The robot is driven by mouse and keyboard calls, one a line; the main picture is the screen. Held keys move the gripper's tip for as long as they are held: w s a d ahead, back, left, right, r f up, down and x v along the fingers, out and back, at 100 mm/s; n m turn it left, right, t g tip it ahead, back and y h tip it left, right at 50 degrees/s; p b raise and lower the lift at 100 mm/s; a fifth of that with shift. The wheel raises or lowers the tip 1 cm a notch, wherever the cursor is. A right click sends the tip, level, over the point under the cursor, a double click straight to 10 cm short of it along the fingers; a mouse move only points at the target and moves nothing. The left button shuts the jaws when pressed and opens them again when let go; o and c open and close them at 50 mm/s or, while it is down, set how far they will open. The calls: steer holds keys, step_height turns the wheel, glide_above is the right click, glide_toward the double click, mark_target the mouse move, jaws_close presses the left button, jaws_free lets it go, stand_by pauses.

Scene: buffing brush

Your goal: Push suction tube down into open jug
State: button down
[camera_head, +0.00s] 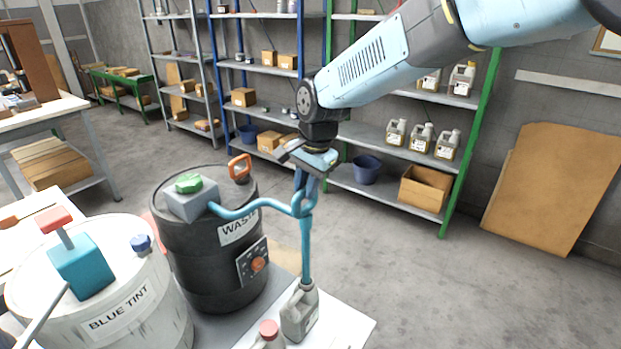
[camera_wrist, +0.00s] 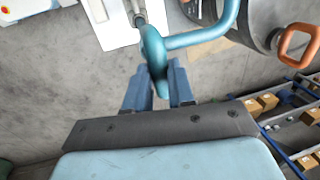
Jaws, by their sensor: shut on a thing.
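The blue suction tube (camera_head: 306,245) hangs upright below my gripper (camera_head: 308,178). Its lower end meets the mouth of the grey jug (camera_head: 299,314); how deep it goes inside is hidden. A blue hose runs from the tube's upper part left to a grey box on the black waste drum (camera_head: 205,270). My gripper is shut on the tube near its top. In the wrist view the tube (camera_wrist: 153,50) passes between the two blue fingers (camera_wrist: 158,88), and the jug is mostly hidden behind it over the white table.
A white blue-tint drum (camera_head: 125,310) stands at the left. A red-capped bottle (camera_head: 268,335) stands beside the jug, near the front of the white table (camera_head: 345,328). An orange handle (camera_head: 240,167) rises from the waste drum. Shelves stand behind; the floor at right is clear.

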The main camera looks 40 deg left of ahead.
steer(key=shift+w+d+f, duration=0.1)
steer(key=shift+w+f, duration=0.15)
steer(key=c, duration=1.2)
jaws_free()
steer(key=shift+w, duration=0.2)
steer(key=shift+o, duration=1.1)
steer(key=shift+s, duration=0.2)
steer(key=shift+r, duration=0.15)
steer(key=v, duration=1.3)
steer(key=shift+r, duration=0.25)
